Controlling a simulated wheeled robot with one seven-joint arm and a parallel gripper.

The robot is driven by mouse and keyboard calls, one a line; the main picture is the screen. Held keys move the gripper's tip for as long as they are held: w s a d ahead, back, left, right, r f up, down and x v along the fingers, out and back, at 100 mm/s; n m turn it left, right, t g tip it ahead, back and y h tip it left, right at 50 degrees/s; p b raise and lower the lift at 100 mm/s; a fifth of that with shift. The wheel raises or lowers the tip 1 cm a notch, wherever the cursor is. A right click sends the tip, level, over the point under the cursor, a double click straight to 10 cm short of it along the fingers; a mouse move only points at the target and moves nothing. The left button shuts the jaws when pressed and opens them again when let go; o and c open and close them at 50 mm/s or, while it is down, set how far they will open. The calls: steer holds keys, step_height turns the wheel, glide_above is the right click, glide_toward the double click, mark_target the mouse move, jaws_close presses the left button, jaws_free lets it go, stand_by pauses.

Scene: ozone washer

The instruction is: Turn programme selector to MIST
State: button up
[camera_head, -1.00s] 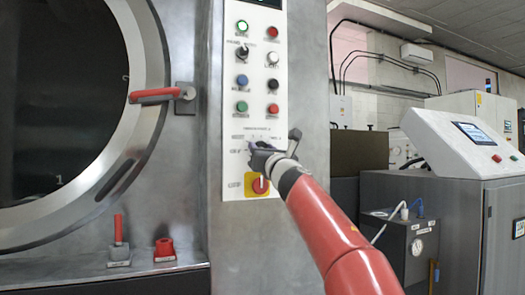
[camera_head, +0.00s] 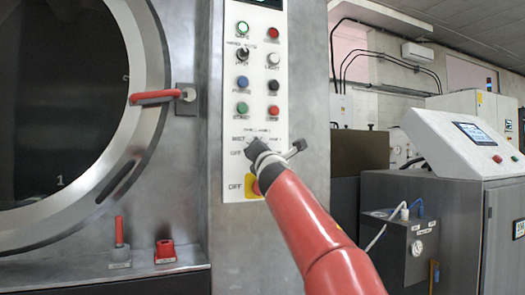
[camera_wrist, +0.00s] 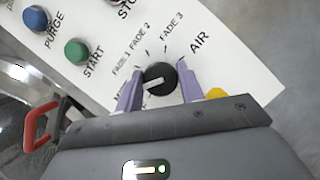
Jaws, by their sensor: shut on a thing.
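The programme selector is a black round knob (camera_wrist: 163,73) with a white pointer line, seen in the wrist view on the white control panel (camera_wrist: 215,65). My gripper (camera_wrist: 159,69) has its two lavender fingers on either side of the knob, shut on it. The pointer line lies toward the left finger. FADE 1, FADE 2, FADE 3 and AIR labels show around the knob; lettering by the left finger is partly covered. In the head view my gripper (camera_head: 255,150) is at the lower panel beside the MIST label and hides the knob.
A green START button (camera_wrist: 76,51) and a blue PURGE button (camera_wrist: 36,19) sit near the selector. A yellow-backed switch (camera_head: 251,186) is just below my gripper. A red door handle (camera_head: 155,97) stands out at the left. Open space lies right of the panel.

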stand_by(0.4)
steer(key=o, duration=0.9)
steer(key=shift+o, duration=0.2)
steer(key=b+v, duration=0.5)
steer(key=v, duration=0.2)
steer(key=shift+s, duration=0.4)
steer(key=shift+d+f, duration=0.1)
